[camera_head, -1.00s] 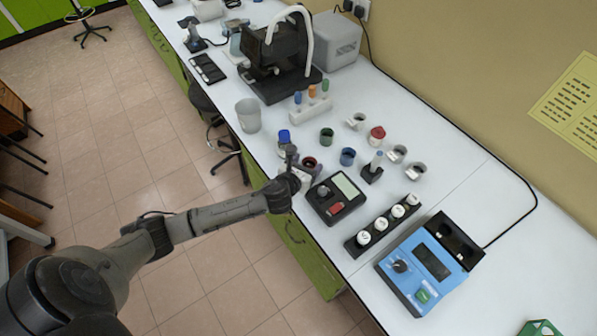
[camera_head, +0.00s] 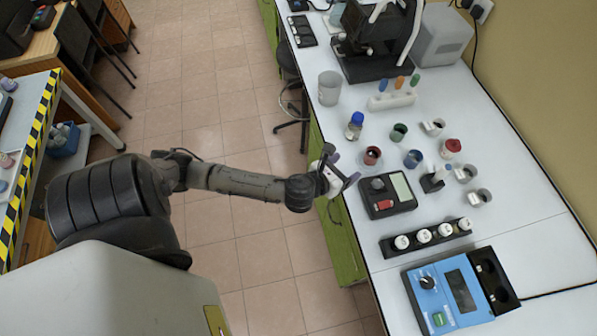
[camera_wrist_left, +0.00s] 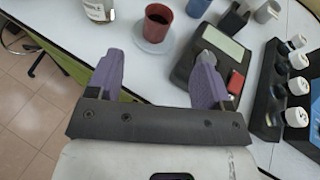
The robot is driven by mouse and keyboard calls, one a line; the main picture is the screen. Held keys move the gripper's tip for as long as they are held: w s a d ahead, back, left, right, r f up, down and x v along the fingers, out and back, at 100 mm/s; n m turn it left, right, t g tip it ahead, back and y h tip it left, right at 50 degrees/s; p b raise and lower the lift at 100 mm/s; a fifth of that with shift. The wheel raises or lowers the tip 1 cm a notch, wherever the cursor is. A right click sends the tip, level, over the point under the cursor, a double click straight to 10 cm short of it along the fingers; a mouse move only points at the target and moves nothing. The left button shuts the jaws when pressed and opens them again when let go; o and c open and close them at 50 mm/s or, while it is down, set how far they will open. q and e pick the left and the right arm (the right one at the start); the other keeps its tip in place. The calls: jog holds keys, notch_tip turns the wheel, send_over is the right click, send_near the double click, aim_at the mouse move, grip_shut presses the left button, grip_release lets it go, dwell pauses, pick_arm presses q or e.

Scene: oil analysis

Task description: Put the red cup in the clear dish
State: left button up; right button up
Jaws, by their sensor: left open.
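The red cup (camera_head: 372,155) stands upright near the table's front edge, with dark contents. In the left wrist view the red cup (camera_wrist_left: 158,21) stands in a shallow clear dish (camera_wrist_left: 151,44), whose rim shows around its base. My left gripper (camera_head: 342,167) is open and empty at the table's edge, left of the cup and apart from it. In the left wrist view its two purple fingers (camera_wrist_left: 158,62) are spread, with the cup and dish beyond the gap between them. My right gripper is not in view.
A black meter (camera_head: 388,194) stands just right of the gripper. A blue-capped bottle (camera_head: 355,125), a green cup (camera_head: 399,132) and a blue cup (camera_head: 413,158) are near the red cup. A black vial rack (camera_head: 428,238) and a blue instrument (camera_head: 458,292) stand in front.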

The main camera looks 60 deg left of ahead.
pick_arm(q)
jog(key=s+d+f+n+g+h, duration=0.1)
jog(key=s+d+n+g, duration=0.3)
jog(key=s+n, duration=0.7)
jog(key=s+d+f+n+g+h, duration=0.2)
jog(key=s+d+n+g, duration=0.3)
jog(key=s+n, duration=0.6)
jog(key=f+n+g, duration=0.1)
jog(key=n, duration=0.7)
jog(key=shift+s+d+n, duration=0.15)
jog(key=shift+d+n, duration=0.15)
jog(key=shift+n, duration=0.1)
